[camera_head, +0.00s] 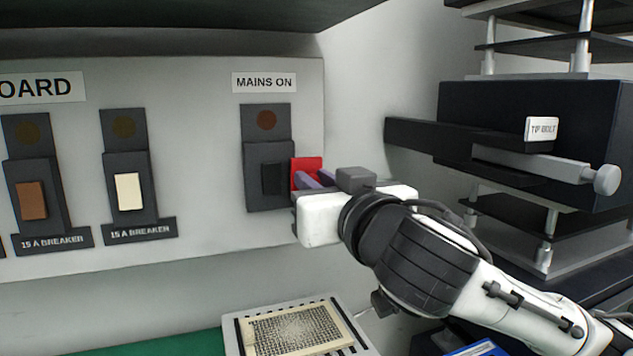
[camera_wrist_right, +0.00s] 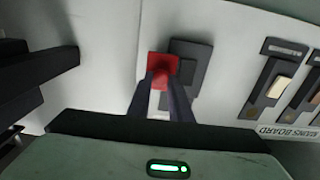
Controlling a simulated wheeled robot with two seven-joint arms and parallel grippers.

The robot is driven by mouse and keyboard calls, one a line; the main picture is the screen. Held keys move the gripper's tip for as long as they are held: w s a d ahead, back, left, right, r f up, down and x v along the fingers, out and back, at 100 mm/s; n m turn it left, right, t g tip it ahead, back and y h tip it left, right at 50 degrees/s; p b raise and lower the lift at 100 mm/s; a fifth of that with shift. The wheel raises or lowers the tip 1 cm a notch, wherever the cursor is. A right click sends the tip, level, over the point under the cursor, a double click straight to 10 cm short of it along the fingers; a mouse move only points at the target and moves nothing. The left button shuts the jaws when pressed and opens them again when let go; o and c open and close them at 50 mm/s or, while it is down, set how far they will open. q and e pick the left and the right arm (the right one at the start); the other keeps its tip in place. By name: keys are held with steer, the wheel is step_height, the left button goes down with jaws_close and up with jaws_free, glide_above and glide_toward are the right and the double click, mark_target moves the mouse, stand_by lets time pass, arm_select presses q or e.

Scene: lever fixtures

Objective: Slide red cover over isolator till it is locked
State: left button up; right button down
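The isolator (camera_head: 269,160) is a dark grey unit under the MAINS ON label, with a black switch handle (camera_head: 274,179). The red cover (camera_head: 307,164) is at its right side, by the board's right edge, and leaves the handle uncovered. My right gripper (camera_head: 314,180) reaches the cover from the right, its fingers on either side of a red part. The right wrist view shows the red cover (camera_wrist_right: 162,67) beside the isolator (camera_wrist_right: 190,72), with red between the fingers (camera_wrist_right: 163,92). The fingers look closed on it; their contact is partly hidden. My left gripper is not in view.
Two breakers, one with a brown switch (camera_head: 32,200) and one with a cream switch (camera_head: 128,192), are on the board to the left. A dark fixture with a silver bolt (camera_head: 545,168) juts out at the right. A white tray (camera_head: 232,337) lies below.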

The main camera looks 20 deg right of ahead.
steer(key=shift+s+a, duration=0.15)
steer(key=shift+a, duration=2.5)
steer(key=c, duration=1.6)
jaws_free()
steer(key=shift+a, duration=0.15)
steer(key=s, duration=0.3)
steer(key=s+b, duration=0.1)
steer(key=s, duration=0.3)
steer(key=s+b, duration=0.1)
steer(key=s, duration=0.2)
steer(key=shift+s+d, duration=0.15)
steer(key=shift+d, duration=0.1)
